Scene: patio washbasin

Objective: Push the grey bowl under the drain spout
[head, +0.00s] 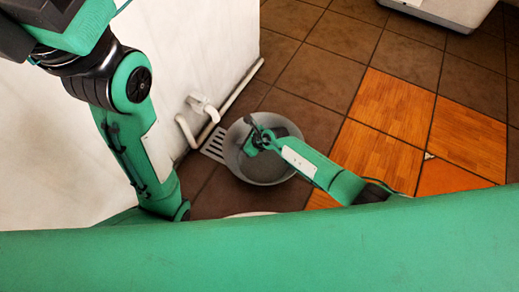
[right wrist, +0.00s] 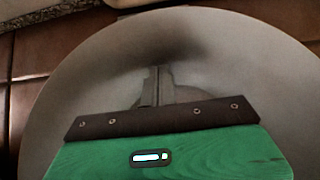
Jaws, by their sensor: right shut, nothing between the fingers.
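The grey bowl (head: 275,174) stands upright on the tiled floor near the white wall. It also fills most of the right wrist view (right wrist: 240,65). My right gripper (head: 253,141) reaches into the bowl from the right. Its fingers (right wrist: 157,82) are shut and empty over the bowl's inside; I cannot tell whether they touch it. The drain spout (head: 203,106), a short white pipe piece at the wall, is left of and above the bowl in the head view. My left arm hangs at the left; its gripper is hidden.
A pale floor grate (head: 213,144) lies at the bowl's left edge. A white pipe (head: 241,87) runs along the foot of the wall (head: 190,45). A pale box-like thing (head: 450,10) is at the top right. The brown and orange tiles between are clear.

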